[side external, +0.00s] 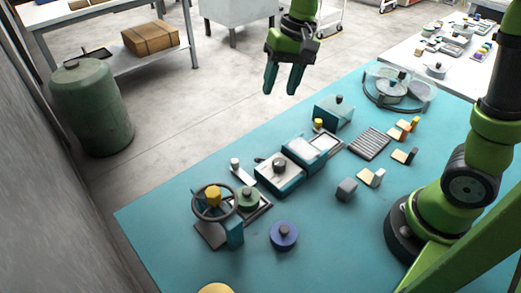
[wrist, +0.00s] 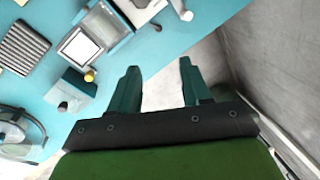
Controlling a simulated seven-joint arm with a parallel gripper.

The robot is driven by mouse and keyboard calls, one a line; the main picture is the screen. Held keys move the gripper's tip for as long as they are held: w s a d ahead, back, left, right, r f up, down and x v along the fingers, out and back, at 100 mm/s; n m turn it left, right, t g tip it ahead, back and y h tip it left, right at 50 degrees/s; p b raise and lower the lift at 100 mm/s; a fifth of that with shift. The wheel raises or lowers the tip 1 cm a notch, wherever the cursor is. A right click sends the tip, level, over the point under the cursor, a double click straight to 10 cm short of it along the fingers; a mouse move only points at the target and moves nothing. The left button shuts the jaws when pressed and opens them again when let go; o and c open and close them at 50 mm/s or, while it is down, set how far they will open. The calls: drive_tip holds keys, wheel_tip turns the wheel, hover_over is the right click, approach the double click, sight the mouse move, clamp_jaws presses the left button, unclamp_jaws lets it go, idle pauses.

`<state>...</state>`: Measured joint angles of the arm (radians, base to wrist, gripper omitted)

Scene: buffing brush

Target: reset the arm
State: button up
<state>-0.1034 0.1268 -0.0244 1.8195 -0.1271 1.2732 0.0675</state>
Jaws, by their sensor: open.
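No object touches the fingers in either view.
A green drum (side external: 91,107) stands on the floor at left.

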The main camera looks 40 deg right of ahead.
drive_tip(key=s+d+r+t, duration=0.2)
drive_tip(key=s+t, duration=0.1)
drive_tip(key=s, duration=0.4)
drive_tip(key=s+d+r+n+t, duration=0.1)
drive_tip(key=s+t, duration=0.2)
drive_tip(key=s, duration=0.5)
drive_tip(key=shift+d+r, duration=0.35)
drive_tip(key=shift+d, duration=0.05)
idle(0.3)
